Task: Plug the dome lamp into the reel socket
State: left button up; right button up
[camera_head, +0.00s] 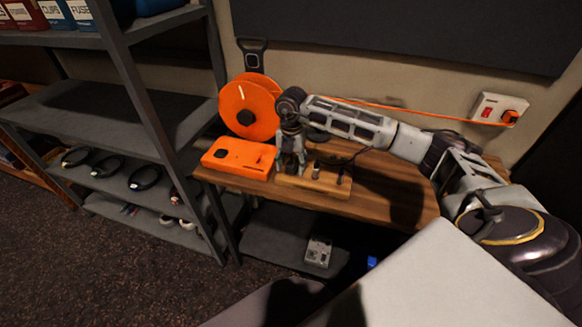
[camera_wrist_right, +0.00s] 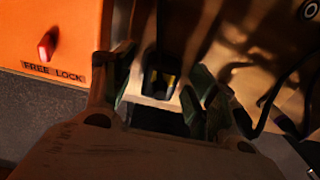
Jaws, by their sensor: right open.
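My right gripper (camera_head: 291,168) points down over the left end of a wooden block (camera_head: 325,184) on the desk. In the right wrist view its fingers (camera_wrist_right: 160,98) are open, on either side of a dark plug-like piece (camera_wrist_right: 160,76) with a yellowish inner part. I cannot tell whether they touch it. The orange cable reel (camera_head: 248,108) stands at the back left, behind an orange box (camera_head: 234,155). The reel's socket opening cannot be made out. The dome lamp is not clearly visible; my arm covers part of the desk. My left gripper is out of view.
An orange cable (camera_head: 400,107) runs along the wall to a white wall outlet (camera_head: 484,107). A dark cable shows right of my fingers in the wrist view (camera_wrist_right: 285,85). A grey shelf rack (camera_head: 105,105) stands left of the desk (camera_head: 405,190). The desk's front right is clear.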

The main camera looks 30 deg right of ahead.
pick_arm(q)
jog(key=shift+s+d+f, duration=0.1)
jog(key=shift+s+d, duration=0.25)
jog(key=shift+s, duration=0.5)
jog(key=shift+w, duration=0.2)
pick_arm(e)
jog(key=shift+c, duration=0.2)
jog(key=c, duration=1.2)
jog(key=shift+r, duration=0.15)
grip_shut()
jog(key=shift+r, duration=0.25)
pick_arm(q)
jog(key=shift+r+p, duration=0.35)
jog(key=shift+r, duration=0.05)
pick_arm(e)
jog(key=shift+r, duration=0.2)
